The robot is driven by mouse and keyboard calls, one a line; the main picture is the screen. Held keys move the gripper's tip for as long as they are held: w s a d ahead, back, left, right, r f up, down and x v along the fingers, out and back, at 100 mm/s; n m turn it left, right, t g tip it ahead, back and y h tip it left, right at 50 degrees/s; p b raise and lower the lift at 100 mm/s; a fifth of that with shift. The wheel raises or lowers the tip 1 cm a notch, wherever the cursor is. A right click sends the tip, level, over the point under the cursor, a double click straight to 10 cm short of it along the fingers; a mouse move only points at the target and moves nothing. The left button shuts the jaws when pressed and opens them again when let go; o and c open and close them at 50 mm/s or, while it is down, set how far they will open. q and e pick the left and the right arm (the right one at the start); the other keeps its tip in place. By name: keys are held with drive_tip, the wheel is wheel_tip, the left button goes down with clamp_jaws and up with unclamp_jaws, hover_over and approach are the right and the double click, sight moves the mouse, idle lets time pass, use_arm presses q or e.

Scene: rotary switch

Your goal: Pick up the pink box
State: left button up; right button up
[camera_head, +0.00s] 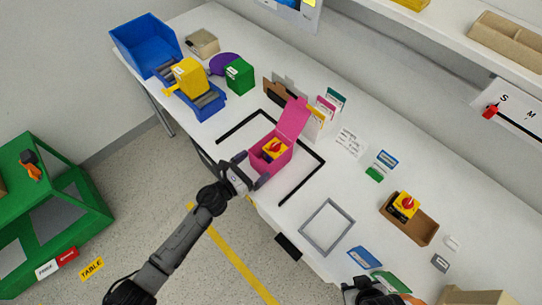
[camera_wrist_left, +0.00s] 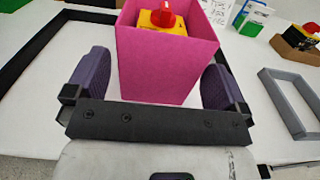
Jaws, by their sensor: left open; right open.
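The pink box (camera_head: 262,159) stands upright on the white table with its lid raised, inside a black frame marking. A yellow rotary switch with a red knob (camera_head: 274,149) sits inside it. My left gripper (camera_head: 253,169) is at the box's near side. In the left wrist view the box (camera_wrist_left: 165,65) stands between the two spread fingers of the gripper (camera_wrist_left: 158,82), with a visible gap at least on the left side. Whether the right finger touches the box I cannot tell. My right gripper (camera_head: 372,292) is at the bottom edge, partly cut off, away from the box.
A grey frame (camera_head: 327,228) and a brown tray (camera_head: 418,230) with another rotary switch lie to the right. Cards stand behind the box. A green box (camera_head: 240,76), a yellow box (camera_head: 189,77) and a blue bin (camera_head: 146,45) stand at the far left. A shelf overhangs the upper right.

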sight(268, 155)
use_arm(q)
drive_tip(key=shift+x, duration=2.65)
drive_tip(key=shift+d, duration=0.1)
drive_tip(key=c, duration=0.6)
